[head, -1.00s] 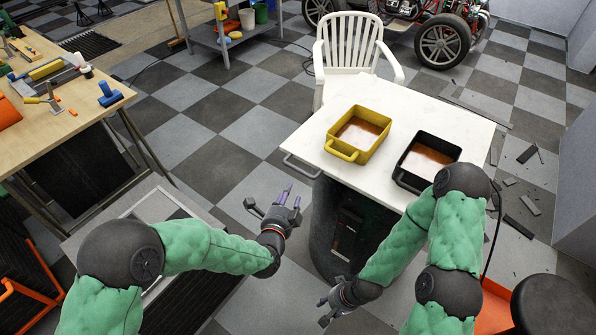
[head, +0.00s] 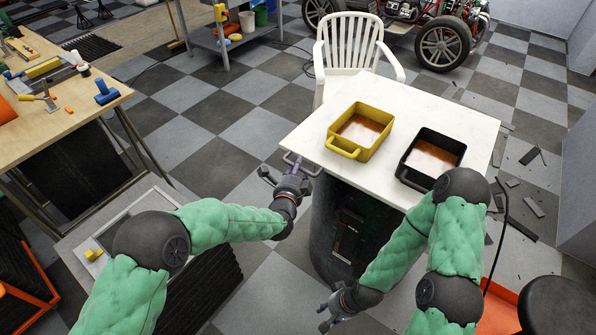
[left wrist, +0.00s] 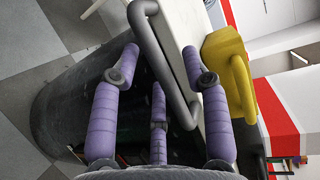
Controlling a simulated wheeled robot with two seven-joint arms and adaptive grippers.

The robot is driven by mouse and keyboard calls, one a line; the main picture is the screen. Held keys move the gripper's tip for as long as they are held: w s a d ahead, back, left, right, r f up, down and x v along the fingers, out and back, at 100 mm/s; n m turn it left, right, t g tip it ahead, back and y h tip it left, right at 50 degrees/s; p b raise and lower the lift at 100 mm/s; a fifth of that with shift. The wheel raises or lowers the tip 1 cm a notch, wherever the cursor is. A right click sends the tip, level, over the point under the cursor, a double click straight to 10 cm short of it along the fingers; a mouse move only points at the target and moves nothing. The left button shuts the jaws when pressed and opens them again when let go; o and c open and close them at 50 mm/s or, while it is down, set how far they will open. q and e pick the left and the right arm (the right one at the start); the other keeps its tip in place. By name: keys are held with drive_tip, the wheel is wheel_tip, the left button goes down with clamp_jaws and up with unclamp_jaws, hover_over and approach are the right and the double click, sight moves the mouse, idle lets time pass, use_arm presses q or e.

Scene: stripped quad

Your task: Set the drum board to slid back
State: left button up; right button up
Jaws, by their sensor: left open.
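The drum board (head: 400,100) is a white slab on top of a dark drum (head: 345,235). A grey bar handle (head: 303,163) sticks out from its left edge and also shows in the left wrist view (left wrist: 163,65). My left gripper (head: 287,172) is at this handle. In the left wrist view its purple fingers (left wrist: 158,75) are spread open, with the handle crossing between them, not clamped. My right gripper (head: 332,312) hangs low in front of the drum, away from the board; its fingers are too small to read.
A yellow pan (head: 345,152) and a black pan (head: 408,180), both with brownish liquid, stand on the board. A white chair (head: 350,45) is close behind it. A workbench (head: 75,95) stands at the left. Checkered floor lies open between bench and drum.

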sight(307, 161)
use_arm(q)
drive_tip(key=shift+w, duration=0.1)
clamp_jaws()
drive_tip(key=shift+w+d, duration=0.75)
drive_tip(key=shift+w, duration=0.25)
drive_tip(key=shift+w+d, duration=0.7)
drive_tip(key=shift+w, duration=0.25)
unclamp_jaws()
drive_tip(key=shift+s, duration=0.15)
drive_tip(key=v, duration=1.1)
drive_tip(key=shift+s, duration=0.3)
drive_tip(key=shift+a+r, duration=0.1)
drive_tip(key=shift+a, duration=0.05)
